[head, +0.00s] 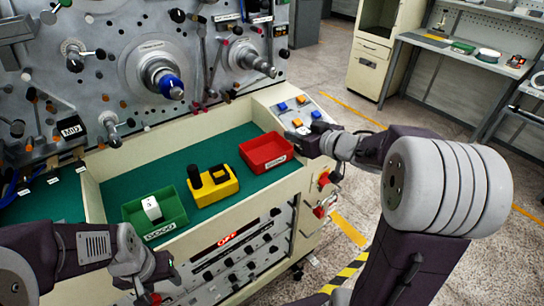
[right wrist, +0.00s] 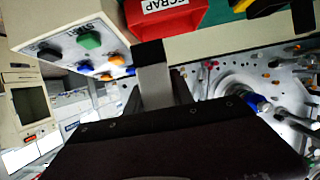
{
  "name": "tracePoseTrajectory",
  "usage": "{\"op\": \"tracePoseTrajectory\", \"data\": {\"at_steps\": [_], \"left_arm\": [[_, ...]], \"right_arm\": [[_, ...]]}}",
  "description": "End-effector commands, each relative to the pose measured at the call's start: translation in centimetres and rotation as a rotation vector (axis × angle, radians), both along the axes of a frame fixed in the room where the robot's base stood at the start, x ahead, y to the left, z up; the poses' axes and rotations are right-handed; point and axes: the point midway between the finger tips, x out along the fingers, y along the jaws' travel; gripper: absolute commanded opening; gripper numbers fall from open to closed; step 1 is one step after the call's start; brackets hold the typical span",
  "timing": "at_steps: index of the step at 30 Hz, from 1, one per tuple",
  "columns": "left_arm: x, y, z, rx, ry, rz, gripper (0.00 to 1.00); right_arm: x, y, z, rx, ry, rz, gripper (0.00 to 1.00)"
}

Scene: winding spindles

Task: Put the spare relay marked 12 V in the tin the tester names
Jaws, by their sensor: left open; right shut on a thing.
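A yellow tester (head: 221,190) with a black post and a dark square part on top stands on the green bench mat. A green tin (head: 178,211) labelled GOOD is to its left, with a white block (head: 151,208) inside. A red tin labelled SCRAP (head: 265,153) is to its right and also shows in the right wrist view (right wrist: 180,18). My left gripper (head: 152,292) is open, low in front of the cabinet. I cannot read any tester result.
A button box (head: 298,112) with blue and orange buttons stands at the bench's right end, close to my right gripper. A machine panel (head: 110,90) with spindles and knobs rises behind. A red lit sign (head: 227,238) is on the cabinet front. Bare mat shows behind the tester.

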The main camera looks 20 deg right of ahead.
Motion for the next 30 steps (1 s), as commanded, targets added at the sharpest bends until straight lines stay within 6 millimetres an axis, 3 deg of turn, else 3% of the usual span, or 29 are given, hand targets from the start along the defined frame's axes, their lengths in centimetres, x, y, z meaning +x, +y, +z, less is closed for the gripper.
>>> {"op": "tracePoseTrajectory", "data": {"at_steps": [5,12,16,23,30], "left_arm": [[0.0,0.0,-1.1,0.0,0.0,0.0,0.52],[0.0,0.0,-4.2,0.0,0.0,0.0,0.52],[0.0,0.0,-4.9,0.0,0.0,0.0,0.52],[0.0,0.0,-5.0,0.0,0.0,0.0,0.52],[0.0,0.0,-7.6,0.0,0.0,0.0,0.52]], "right_arm": [[1.4,1.0,-1.4,0.001,0.0,0.004,0.0],[7.0,4.6,-5.7,0.002,0.002,0.005,0.0],[9.1,5.9,-6.8,0.0,0.001,0.002,0.0],[9.9,6.3,-7.1,0.0,0.0,0.0,0.0],[9.9,6.3,-11.2,0.0,0.002,0.0,0.0]]}}
